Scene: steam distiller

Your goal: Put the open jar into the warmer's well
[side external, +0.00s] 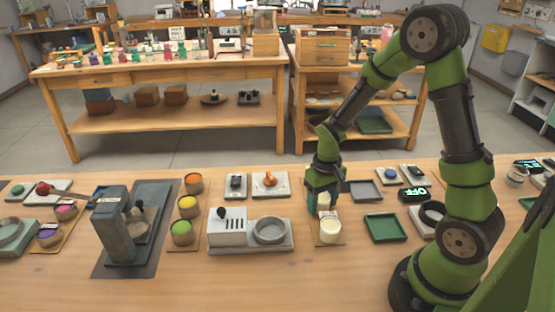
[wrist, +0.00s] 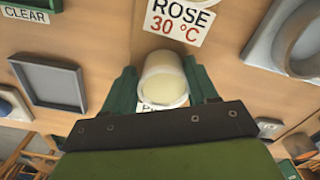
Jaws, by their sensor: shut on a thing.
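My gripper (side external: 324,206) points down near the middle of the bench, left of the green tray. In the wrist view my gripper (wrist: 162,78) has its green fingers on both sides of a pale jar (wrist: 162,68), shut on it. The jar's round cream-coloured top shows. In the side view a pale part of it (side external: 323,200) shows between the fingers. Its height above the bench is hard to tell. The warmer (side external: 226,232) stands to the left, with a grey round well (side external: 270,231) that looks empty. The well's ring also shows at the wrist view's upper right (wrist: 262,45).
A second pale jar (side external: 330,231) shows just in front of my gripper. A "ROSE 30 °C" card (wrist: 179,20) lies near the held jar. A grey tray (side external: 366,190) and a green tray (side external: 386,228) are to the right. Colour pots (side external: 182,232) stand left of the warmer.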

